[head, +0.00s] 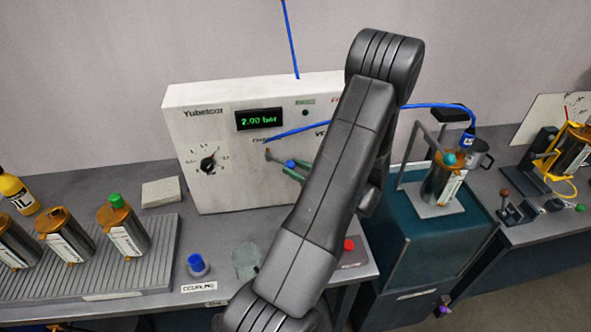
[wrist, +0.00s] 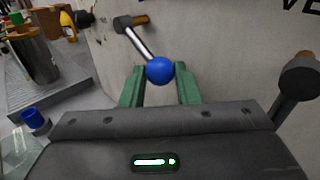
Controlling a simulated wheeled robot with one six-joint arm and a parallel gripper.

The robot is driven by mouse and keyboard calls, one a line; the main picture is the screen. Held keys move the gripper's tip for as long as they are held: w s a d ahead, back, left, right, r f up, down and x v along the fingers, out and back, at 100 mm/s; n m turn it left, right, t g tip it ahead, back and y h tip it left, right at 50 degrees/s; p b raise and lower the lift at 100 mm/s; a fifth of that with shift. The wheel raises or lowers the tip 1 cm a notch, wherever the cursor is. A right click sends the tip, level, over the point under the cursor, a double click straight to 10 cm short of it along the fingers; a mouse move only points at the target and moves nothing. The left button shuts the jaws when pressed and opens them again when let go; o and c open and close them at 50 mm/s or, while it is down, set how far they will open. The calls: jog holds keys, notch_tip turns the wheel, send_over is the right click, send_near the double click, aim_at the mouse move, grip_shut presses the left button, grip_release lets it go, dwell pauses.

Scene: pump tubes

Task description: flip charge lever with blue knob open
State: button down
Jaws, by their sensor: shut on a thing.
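The charge lever (wrist: 138,43) is a thin metal rod on the front of the white pump panel (head: 222,130). It ends in a blue knob (wrist: 160,70), which also shows in the head view (head: 290,163). In the wrist view the rod slants from a dark pivot with a brown stub at upper left down to the knob. My gripper (wrist: 160,78) has green fingers, one on each side of the blue knob, and is shut on it. In the head view my arm covers the panel's right part, and the gripper (head: 294,171) shows only partly.
A second dark pivot with a brown stub (wrist: 298,76) stands close at right in the wrist view. The display (head: 260,119) reads 2.00 bar. A blue tube (head: 435,106) runs to a canister at right. Several canisters (head: 122,228) stand on a ribbed tray at left.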

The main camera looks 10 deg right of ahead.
jog(key=shift+d+r+n+g+h+b, duration=0.2)
jog(key=shift+r+n+g+h, duration=0.35)
jog(key=shift+r+n+h, duration=0.65)
jog(key=shift+d+r+n+g+h+b, duration=0.1)
jog(key=shift+d+r+n+g+h, duration=0.35)
jog(key=shift+r+n+h, duration=0.7)
jog(key=shift+a+r+m, duration=0.15)
jog(key=shift+r+m, duration=0.05)
jog(key=shift+m, duration=0.05)
jog(key=c, duration=1.1)
grip_release()
jog(key=b+v, duration=0.2)
jog(key=v, duration=1.1)
jog(key=shift+d+r, duration=0.25)
jog(key=shift+d, duration=0.1)
jog(key=p+x, duration=0.2)
jog(key=x, duration=1.1)
jog(key=shift+a+f, duration=0.35)
